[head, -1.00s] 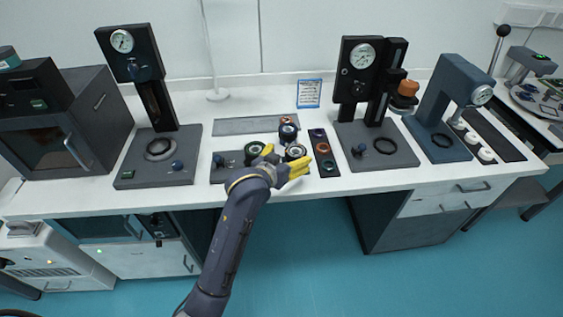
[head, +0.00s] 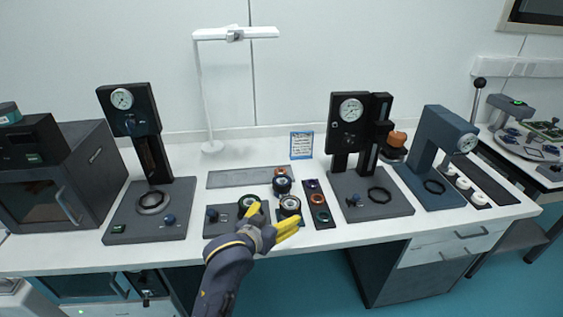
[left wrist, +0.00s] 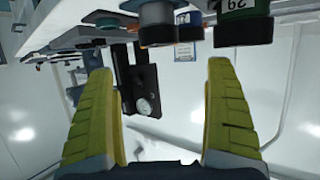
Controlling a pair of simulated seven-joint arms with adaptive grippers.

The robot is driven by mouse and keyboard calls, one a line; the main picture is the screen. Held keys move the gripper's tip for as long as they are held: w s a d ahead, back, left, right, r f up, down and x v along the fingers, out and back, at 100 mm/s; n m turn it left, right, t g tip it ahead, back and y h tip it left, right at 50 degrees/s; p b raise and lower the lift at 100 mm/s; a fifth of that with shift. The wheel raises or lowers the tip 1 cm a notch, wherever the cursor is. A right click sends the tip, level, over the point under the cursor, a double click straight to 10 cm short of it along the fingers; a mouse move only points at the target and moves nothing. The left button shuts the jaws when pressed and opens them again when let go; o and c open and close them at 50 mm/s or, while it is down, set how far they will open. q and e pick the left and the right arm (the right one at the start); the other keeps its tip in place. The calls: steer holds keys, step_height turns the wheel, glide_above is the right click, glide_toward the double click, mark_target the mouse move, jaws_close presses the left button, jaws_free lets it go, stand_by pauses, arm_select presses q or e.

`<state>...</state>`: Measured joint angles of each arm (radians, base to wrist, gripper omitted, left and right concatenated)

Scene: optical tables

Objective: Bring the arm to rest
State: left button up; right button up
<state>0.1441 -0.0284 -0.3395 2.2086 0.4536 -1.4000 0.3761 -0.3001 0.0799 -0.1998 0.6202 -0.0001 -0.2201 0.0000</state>
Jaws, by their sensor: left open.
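My left gripper (head: 272,224) has yellow fingers spread apart and empty. In the head view it is in front of the bench's middle, over or near its front edge. In the left wrist view its two fingers (left wrist: 165,120) stand wide apart with nothing between them. Dark round parts with coloured rings, one green-ringed (head: 248,205) and one pale-ringed (head: 290,205), stand just behind the fingers. Whether the fingers touch them is unclear from the head view. My right gripper is not in view.
The white bench (head: 190,262) carries a left gauge press (head: 150,200), a middle press (head: 370,195) and a blue-grey press (head: 435,170). A dark strip with coloured rings (head: 317,207), a sign (head: 301,145) and a lamp (head: 205,100) stand centrally. Teal floor (head: 310,285) is open in front.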

arm_select(q)
steer(key=s+a+f+g+y, duration=0.2)
steer(key=s+a+f+y, duration=0.3)
steer(key=s+a+f, duration=0.95)
steer(key=s+a+f+m+g+y, duration=0.3)
steer(key=s+a+y, duration=0.2)
steer(key=s+a, duration=0.8)
steer(key=s+d+f+g+h, duration=0.1)
steer(key=s+d+f, duration=0.1)
steer(key=f, duration=0.9)
steer(key=s+d+f+g+h, duration=0.1)
steer(key=d+f, duration=0.1)
steer(key=f, duration=0.8)
steer(key=s+d+f+g+h, duration=0.1)
steer(key=s+d+f, duration=0.1)
steer(key=f, duration=0.9)
steer(key=s+f+n+g+h, duration=0.2)
steer(key=s+f+n+g, duration=0.1)
steer(key=s+f, duration=1.6)
steer(key=shift+s+f+n, duration=0.2)
steer(key=shift+s+n, duration=0.1)
steer(key=shift+s, duration=0.35)
steer(key=shift+d, duration=0.1)
